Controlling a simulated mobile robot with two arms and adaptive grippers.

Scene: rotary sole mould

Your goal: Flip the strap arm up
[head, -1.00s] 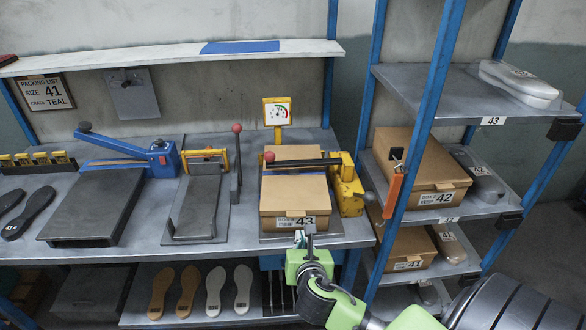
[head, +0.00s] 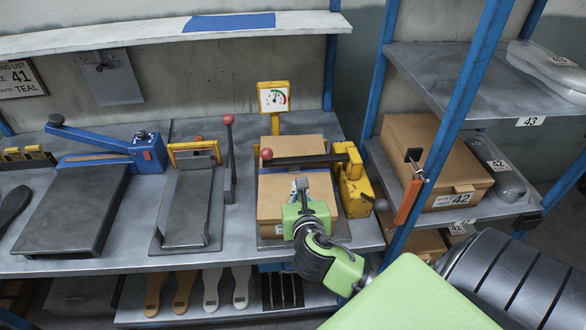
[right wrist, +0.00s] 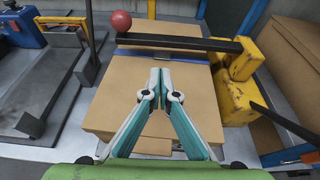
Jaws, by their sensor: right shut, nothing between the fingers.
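The strap arm (head: 305,160) is a black bar with a red ball knob (head: 266,154) at its left end. It lies level across a cardboard box (head: 318,181), out from a yellow bracket (head: 352,180) at the right. In the right wrist view the strap arm (right wrist: 183,43) and knob (right wrist: 121,21) are beyond my fingertips. My right gripper (head: 299,186) is shut and empty over the box, on the near side of the bar and apart from it; its fingertips also show in the right wrist view (right wrist: 160,74). My left gripper is not in view.
A yellow dial gauge (head: 273,98) stands behind the box. An upright lever with a red ball (head: 230,160) and a dark sole mould (head: 188,208) are left of it. A blue rack post (head: 465,95) and an orange-handled clamp (head: 409,200) stand close on the right.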

